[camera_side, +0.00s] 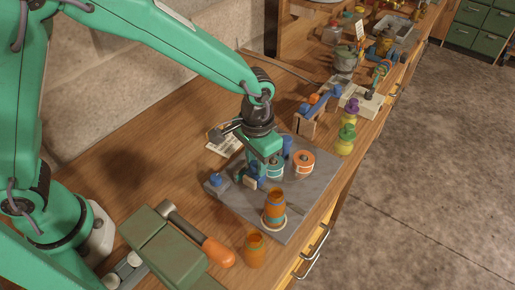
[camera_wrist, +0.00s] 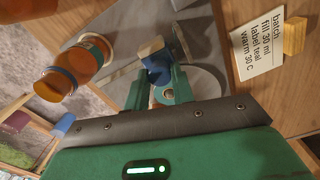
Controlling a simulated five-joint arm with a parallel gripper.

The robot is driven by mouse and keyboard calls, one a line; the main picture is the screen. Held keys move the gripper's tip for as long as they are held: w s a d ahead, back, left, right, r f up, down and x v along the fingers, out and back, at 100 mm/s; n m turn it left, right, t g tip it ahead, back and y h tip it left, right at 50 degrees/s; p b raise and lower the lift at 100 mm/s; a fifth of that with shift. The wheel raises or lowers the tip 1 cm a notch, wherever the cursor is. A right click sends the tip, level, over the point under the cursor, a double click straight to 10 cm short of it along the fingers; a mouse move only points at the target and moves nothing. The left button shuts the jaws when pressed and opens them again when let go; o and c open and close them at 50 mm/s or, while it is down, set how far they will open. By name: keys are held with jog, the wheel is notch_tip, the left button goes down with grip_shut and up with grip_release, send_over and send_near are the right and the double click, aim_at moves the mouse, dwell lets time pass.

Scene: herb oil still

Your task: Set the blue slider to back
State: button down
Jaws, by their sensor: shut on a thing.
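The blue slider (camera_wrist: 154,58) shows in the wrist view as a small blue block between the green fingertips of my gripper (camera_wrist: 160,76). The fingers are shut on it. In the side view my gripper (camera_side: 256,170) points down over the grey board (camera_side: 235,203), and the slider is mostly hidden by the fingers there. I cannot tell from these views where the slider stands along its travel.
An amber jar (camera_side: 274,208) stands on the board in front of my gripper, and an orange-topped round part (camera_side: 302,161) is to the right. A small blue knob (camera_side: 215,181) is to the left. A paper card (camera_wrist: 258,42) lies behind.

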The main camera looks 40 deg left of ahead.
aim_at(254, 162)
jog(key=shift+w+a+r, duration=0.1)
jog(key=shift+a, duration=0.25)
jog(key=c, duration=1.2)
grip_release()
jog(key=shift+r, duration=3.9)
